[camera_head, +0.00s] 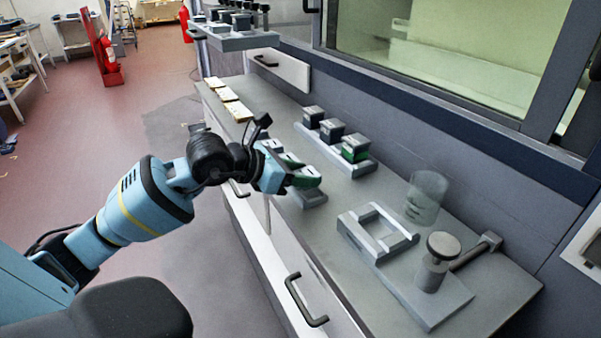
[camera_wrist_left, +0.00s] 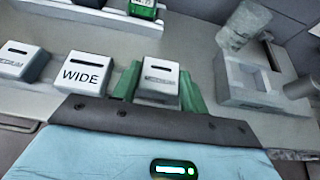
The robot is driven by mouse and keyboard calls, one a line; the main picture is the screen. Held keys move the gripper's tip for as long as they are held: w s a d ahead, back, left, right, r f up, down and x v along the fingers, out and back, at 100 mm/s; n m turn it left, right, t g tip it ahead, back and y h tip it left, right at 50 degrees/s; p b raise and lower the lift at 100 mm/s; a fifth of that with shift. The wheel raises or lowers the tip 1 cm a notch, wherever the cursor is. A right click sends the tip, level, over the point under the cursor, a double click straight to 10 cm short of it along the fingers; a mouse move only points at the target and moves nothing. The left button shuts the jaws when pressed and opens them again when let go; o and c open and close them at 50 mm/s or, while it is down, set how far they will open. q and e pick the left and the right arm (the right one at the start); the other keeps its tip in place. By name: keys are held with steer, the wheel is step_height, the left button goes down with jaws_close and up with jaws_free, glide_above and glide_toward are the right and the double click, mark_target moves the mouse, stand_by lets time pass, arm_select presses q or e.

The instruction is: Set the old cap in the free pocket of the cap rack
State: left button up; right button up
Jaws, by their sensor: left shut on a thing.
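My left gripper (camera_head: 305,179) has green fingers and is over the near end of the front cap rack (camera_head: 314,200). In the left wrist view, the fingers (camera_wrist_left: 160,90) are closed on both sides of a light grey cap (camera_wrist_left: 159,76) with a dark slot on top; its small label is unreadable. This cap is in line with a cap marked WIDE (camera_wrist_left: 86,76) and another light cap (camera_wrist_left: 22,62). I cannot tell whether the held cap touches the rack. The back rack (camera_head: 367,168) holds dark caps (camera_head: 332,131) and a green-fronted cap (camera_head: 355,149).
A square grey frame (camera_head: 352,222) and a clamp with a round knob (camera_head: 443,244) stand on a plate at the near right. A clear cylinder (camera_head: 427,197) is behind them. Light plates (camera_head: 238,111) lie at the bench's far end, below a raised shelf (camera_head: 238,42) with dark parts.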

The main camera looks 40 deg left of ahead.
arm_select(q)
steer(key=shift+f+b, duration=0.6)
steer(key=shift+f, duration=0.3)
stand_by(0.5)
steer(key=o, duration=0.8)
steer(key=shift+o, duration=1.8)
steer(key=shift+s+a+r, duration=0.1)
steer(key=shift+s, duration=0.2)
steer(key=v, duration=0.7)
steer(key=shift+b, duration=0.45)
